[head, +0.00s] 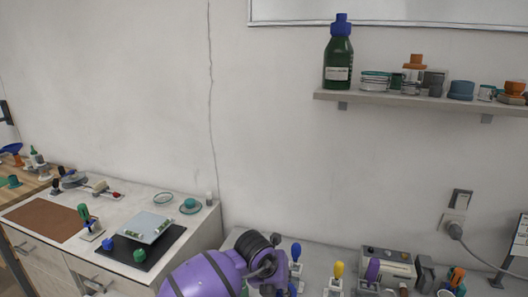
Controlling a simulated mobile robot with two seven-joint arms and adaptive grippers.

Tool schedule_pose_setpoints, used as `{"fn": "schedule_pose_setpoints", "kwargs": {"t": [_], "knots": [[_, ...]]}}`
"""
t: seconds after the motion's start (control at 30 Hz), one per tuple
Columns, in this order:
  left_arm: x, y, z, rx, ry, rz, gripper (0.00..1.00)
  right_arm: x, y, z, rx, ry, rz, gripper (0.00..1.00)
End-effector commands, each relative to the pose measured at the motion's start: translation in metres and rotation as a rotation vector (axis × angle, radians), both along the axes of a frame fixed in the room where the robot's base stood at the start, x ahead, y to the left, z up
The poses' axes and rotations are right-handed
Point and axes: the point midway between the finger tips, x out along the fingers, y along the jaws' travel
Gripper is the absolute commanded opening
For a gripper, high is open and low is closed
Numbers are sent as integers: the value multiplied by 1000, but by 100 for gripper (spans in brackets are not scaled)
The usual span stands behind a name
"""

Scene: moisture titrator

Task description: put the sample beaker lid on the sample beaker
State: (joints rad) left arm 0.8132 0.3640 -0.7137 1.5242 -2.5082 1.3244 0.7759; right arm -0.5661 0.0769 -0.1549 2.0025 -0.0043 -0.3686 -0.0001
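I cannot pick out the sample beaker or its lid with certainty. A small clear glass dish (163,198) and a dish with a teal piece on it (190,206) stand at the back of the left bench. A purple and black arm part of mine (208,277) rises at the bottom middle and hides part of the benches. No fingertips show, so neither gripper can be seen.
The left bench holds a square-topped instrument (146,227) on a black mat (125,250) and a brown board (44,221). The right bench is crowded with coloured-knob tools and a grey device (388,263). A wall shelf (420,98) carries a green bottle (338,55) and several jars.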

Motion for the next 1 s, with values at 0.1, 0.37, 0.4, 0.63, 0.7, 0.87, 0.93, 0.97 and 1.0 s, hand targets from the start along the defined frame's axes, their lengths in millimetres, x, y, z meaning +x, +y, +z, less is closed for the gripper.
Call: {"fn": "schedule_pose_setpoints", "kwargs": {"t": [0.1, 0.37, 0.4, 0.63, 0.7, 0.87, 0.93, 0.97, 1.0], "knots": [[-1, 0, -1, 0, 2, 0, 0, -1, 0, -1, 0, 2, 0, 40], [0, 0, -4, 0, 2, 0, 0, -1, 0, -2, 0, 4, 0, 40], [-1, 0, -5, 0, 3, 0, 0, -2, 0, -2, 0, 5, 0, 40], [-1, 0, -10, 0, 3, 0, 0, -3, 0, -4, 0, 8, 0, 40], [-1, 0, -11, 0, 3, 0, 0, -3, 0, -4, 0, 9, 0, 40], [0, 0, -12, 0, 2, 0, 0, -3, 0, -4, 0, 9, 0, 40], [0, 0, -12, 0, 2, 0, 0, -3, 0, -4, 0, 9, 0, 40], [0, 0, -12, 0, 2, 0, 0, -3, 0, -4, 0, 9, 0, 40], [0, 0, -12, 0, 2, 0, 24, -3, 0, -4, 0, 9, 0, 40]]}}
